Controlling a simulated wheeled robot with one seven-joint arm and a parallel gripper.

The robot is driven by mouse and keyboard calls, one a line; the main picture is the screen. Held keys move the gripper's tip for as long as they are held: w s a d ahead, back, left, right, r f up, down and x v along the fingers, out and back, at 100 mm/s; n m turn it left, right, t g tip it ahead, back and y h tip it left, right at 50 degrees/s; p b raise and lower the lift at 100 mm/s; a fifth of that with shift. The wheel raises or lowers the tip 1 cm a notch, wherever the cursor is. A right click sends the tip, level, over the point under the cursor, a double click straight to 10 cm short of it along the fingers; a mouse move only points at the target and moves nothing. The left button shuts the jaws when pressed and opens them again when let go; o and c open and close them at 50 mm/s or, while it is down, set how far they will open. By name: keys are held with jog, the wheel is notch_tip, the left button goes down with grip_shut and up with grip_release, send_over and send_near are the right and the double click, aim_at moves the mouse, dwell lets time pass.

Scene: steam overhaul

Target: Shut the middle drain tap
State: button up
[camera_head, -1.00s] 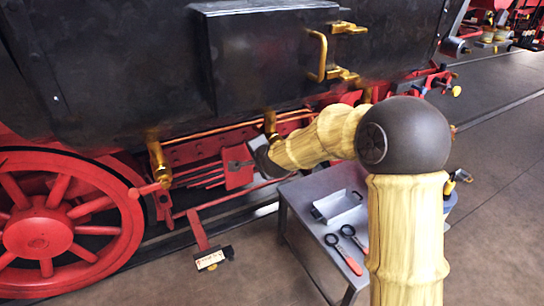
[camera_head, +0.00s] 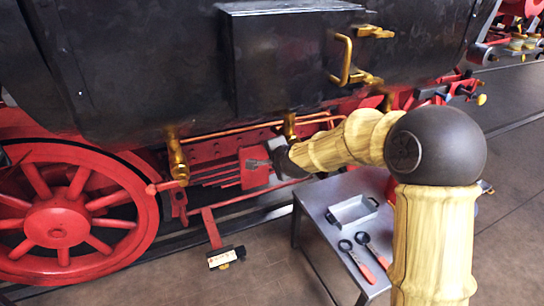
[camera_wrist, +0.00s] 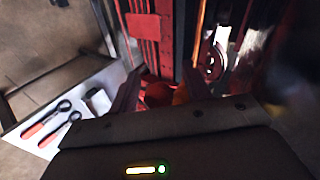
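Three brass drain taps hang under the black locomotive side in the head view: a left one (camera_head: 177,158), the middle drain tap (camera_head: 289,126) and a right one (camera_head: 387,102), partly hidden by my arm. The middle tap's lower part is hidden behind my wrist. My gripper (camera_head: 260,163) is just below and left of it, pointing left toward the red frame. In the dark wrist view my gripper (camera_wrist: 162,88) shows two fingers apart, with blurred orange-red behind them. I cannot make out the tap's handle or any contact with it.
A grey table (camera_head: 318,200) below my arm holds a metal tray (camera_head: 352,209) and two red-handled tools (camera_head: 372,250). A red spoked wheel (camera_head: 58,222) is at left. A labelled block (camera_head: 226,257) lies low by the floor. Copper pipes run behind the taps.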

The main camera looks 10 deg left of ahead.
jog(key=shift+s+d+r, duration=0.25)
jog(key=shift+d, duration=0.2)
jog(key=b+v, duration=0.8)
jog(key=v, duration=0.8)
jog(key=shift+s+a, duration=0.2)
jog(key=shift+s, duration=0.05)
jog(key=shift+r, duration=0.1)
